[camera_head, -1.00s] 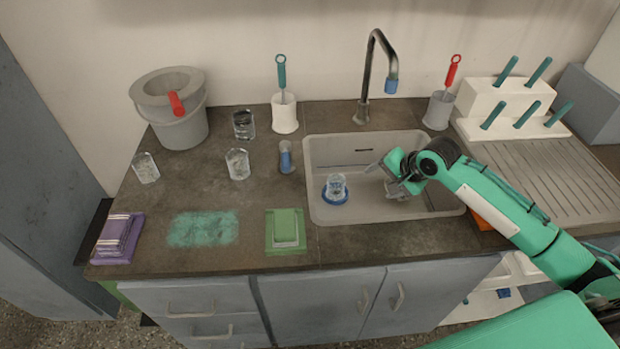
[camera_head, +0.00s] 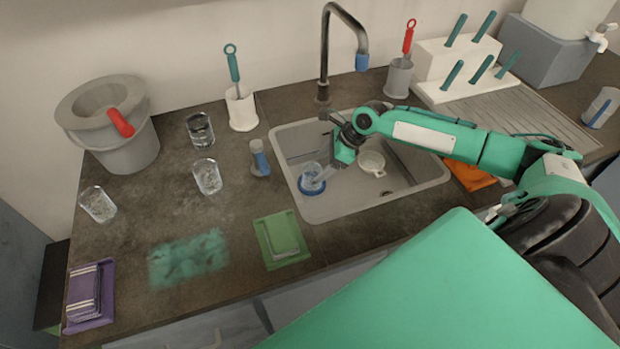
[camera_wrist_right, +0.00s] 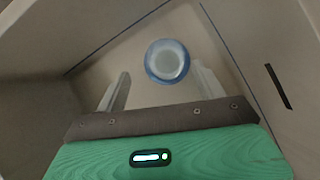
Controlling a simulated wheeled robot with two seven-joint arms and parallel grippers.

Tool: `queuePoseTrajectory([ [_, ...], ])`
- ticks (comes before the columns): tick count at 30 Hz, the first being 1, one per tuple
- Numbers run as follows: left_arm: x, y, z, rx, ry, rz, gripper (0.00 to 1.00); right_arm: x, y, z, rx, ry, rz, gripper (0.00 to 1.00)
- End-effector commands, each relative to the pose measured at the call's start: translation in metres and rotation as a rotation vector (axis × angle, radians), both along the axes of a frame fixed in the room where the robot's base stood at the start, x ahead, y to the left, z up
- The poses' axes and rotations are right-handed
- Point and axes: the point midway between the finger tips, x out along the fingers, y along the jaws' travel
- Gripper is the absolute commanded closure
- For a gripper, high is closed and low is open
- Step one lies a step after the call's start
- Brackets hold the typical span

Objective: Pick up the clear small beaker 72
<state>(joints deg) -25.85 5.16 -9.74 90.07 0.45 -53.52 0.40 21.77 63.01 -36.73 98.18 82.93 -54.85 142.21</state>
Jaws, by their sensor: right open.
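A small clear beaker with a blue ring at its base (camera_head: 311,173) stands in the left part of the sink (camera_head: 345,209). No number can be read on it. My right gripper (camera_head: 327,172) is inside the sink, just right of the beaker, with a finger close to it. In the right wrist view, the gripper (camera_wrist_right: 160,72) is open and its two fingers are apart. The round beaker (camera_wrist_right: 167,60) shows between and just beyond the fingertips, with nothing gripped. Whether a finger touches it, I cannot tell. My left gripper is not in view.
A white cup (camera_head: 371,162) sits in the sink, right of my gripper. The faucet (camera_head: 325,60) rises behind.

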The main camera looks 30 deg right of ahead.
Motion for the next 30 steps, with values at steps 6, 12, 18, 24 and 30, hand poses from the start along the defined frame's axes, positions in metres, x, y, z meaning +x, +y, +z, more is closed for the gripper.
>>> queuePoseTrajectory([
  [6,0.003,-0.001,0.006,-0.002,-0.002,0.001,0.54,0.008,0.010,-0.021,-0.001,0.000,0.001,0.30],
  [12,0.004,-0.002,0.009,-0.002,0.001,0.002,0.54,0.020,0.019,-0.037,0.000,-0.001,0.002,0.30],
  [18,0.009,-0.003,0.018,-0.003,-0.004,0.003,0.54,0.031,0.029,-0.059,-0.002,-0.001,0.001,0.30],
  [24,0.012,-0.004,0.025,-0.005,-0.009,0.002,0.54,0.033,0.031,-0.064,-0.002,-0.001,0.002,0.30],
  [30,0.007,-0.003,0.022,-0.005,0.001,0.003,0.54,0.032,0.031,-0.064,-0.002,-0.001,0.002,0.47],
])
